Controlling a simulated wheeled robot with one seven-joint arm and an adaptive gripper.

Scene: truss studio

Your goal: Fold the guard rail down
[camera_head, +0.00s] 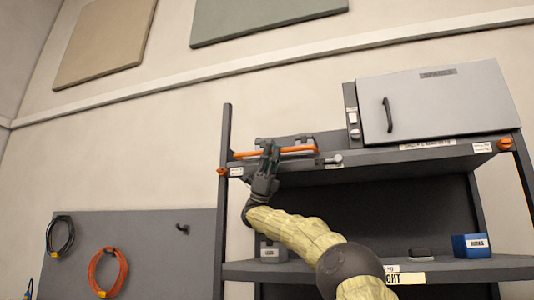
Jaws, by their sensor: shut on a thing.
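The guard rail (298,149) is an orange bar along the front of the top shelf (370,157), at its left part. It stands a little above the shelf edge. Grey bracket parts show behind it. My gripper (270,149) is at the left half of the bar and is shut on it, with the fingers pointing up. The fingers hide a short stretch of the bar. A small silver knob or pin (334,159) sits at the shelf edge just right of the bar's end.
A grey cabinet (440,103) with a dark handle stands on the top shelf at the right. The lower shelf (350,268) holds a blue box (472,245) and a small grey box (271,250). Coiled cables hang on a grey panel (150,245) at the left. A dark rack post (223,190) rises left of my gripper.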

